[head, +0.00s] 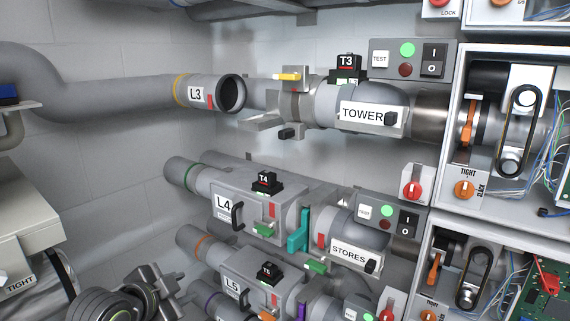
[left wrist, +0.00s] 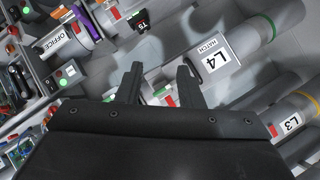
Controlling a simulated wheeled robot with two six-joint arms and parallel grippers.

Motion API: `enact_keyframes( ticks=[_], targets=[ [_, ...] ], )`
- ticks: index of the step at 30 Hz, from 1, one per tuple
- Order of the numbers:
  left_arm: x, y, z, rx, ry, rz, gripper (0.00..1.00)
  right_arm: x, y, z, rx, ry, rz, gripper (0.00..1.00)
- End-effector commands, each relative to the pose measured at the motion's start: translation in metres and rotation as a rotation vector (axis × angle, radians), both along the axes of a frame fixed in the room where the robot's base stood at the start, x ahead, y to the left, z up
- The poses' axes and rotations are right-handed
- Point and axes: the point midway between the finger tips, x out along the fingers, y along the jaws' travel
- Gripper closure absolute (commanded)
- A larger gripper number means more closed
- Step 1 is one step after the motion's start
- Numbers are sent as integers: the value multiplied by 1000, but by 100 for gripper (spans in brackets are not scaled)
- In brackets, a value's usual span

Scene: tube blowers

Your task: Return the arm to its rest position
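My left gripper (head: 163,284) is at the lower left in the head view, to the left of the L5 pipe and apart from it. In the left wrist view its two dark fingers (left wrist: 160,85) stand apart with nothing held between them. The wrist camera faces the pipes, with the L4 hatch (left wrist: 210,62) beyond the fingers. In the head view the L4 housing (head: 225,205) is right of and above the gripper. My right gripper is not in view.
The L3 pipe (head: 195,94) ends in an open mouth at upper left. The TOWER pipe (head: 365,100) and STORES pipe (head: 340,245) run right towards open cabinets (head: 453,110) with wires. A pale box (head: 25,225) stands at the left edge. The wall side above the gripper looks clear.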

Motion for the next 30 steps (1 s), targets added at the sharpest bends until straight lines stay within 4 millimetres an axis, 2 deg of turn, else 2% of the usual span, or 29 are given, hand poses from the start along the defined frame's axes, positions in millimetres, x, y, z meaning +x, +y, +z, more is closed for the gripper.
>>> enact_keyframes(
  ticks=[1,3,8,12,18,27,30],
  targets=[
    [-16,8,-28,-30,61,53,66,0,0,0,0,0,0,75],
    [-38,18,-60,-70,135,129,66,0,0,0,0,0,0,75],
    [-97,40,-124,-149,295,315,66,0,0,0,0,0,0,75],
    [-156,58,-169,-205,421,491,66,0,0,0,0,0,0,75],
    [-237,77,-208,-255,558,725,66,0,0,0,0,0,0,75],
    [-330,94,-231,-281,680,993,66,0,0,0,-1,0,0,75],
    [-317,96,-255,-280,688,989,66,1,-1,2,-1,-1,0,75]
  ],
)
